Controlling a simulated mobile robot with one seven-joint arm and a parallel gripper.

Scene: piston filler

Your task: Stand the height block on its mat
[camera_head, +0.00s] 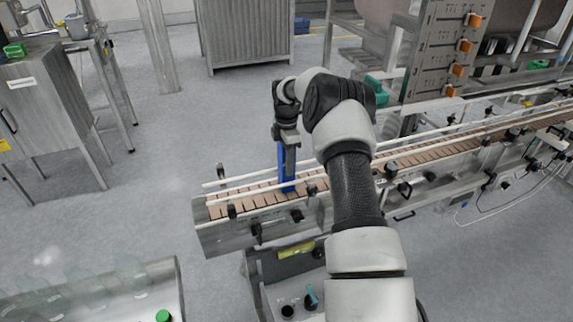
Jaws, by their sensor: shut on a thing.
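A tall blue block (287,172), which looks like the height block, hangs upright below my gripper (286,143). My gripper is shut on its upper end and points down. The block's lower end shows against the slatted conveyor belt (252,194), between the guide rails. I cannot tell whether it touches the belt or is held just above it. My arm crosses the middle of the view and hides part of the conveyor. I cannot make out the mat.
The conveyor runs to the upper right, with rails (240,180) and black clamps along it. A steel cabinet (45,125) stands at the left. A tray of clear containers (90,295) is at the lower left. Open grey floor (160,150) lies between.

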